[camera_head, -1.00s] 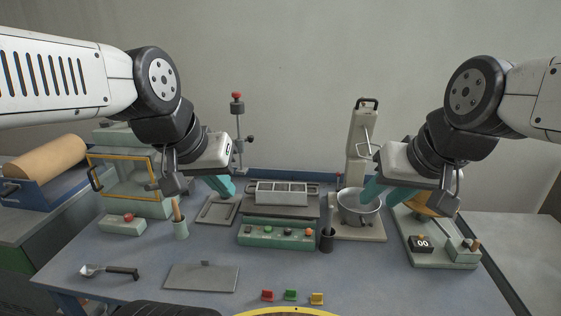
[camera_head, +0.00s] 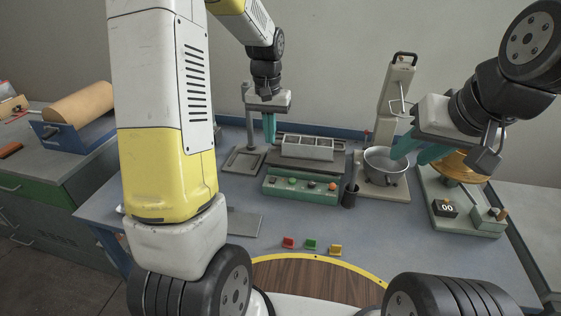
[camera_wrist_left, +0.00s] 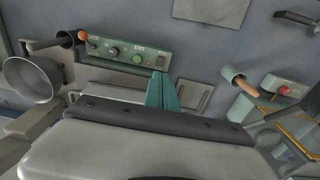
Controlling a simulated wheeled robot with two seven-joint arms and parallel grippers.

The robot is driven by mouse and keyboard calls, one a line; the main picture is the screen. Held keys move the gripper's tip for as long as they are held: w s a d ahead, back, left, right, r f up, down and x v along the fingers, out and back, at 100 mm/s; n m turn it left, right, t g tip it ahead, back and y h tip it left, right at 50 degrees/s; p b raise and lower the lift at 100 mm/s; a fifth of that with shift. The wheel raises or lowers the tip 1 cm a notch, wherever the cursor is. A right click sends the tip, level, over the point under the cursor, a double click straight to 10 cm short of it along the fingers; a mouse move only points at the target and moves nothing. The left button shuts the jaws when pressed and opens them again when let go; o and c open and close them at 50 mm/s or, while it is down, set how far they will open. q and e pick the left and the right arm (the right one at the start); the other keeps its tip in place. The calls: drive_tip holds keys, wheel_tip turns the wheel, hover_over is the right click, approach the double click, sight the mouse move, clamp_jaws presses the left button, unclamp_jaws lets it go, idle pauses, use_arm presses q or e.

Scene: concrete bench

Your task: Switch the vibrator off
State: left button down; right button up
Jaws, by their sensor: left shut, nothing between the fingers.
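The vibrator is a grey bed carrying a pale three-compartment mould (camera_head: 307,147), behind a green control box (camera_head: 300,196) with several coloured knobs and buttons. The green box also shows in the left wrist view (camera_wrist_left: 122,50), its labels too small to read. My left gripper (camera_head: 270,139) is shut and empty, fingers pointing down at the left rear side of the mould, apart from the control box in the head view. In the left wrist view its teal fingers (camera_wrist_left: 162,90) overlap the box's edge. My right gripper (camera_head: 413,153) is open, over the steel bowl's right side.
The steel bowl (camera_head: 385,169) stands on the mixer base. A black cup (camera_head: 350,194) stands right of the control box. Red, green and yellow pieces (camera_head: 311,245) lie in front. In the left wrist view a box with a red button (camera_wrist_left: 283,89) stands to the right.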

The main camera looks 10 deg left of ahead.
sight(272, 182)
use_arm(q)
drive_tip(key=shift+w+f, duration=0.3)
drive_tip(key=shift+f, duration=0.25)
drive_tip(key=shift+w+f, duration=0.3)
drive_tip(key=shift+f, duration=0.2)
wheel_tip(272, 182, down, 14)
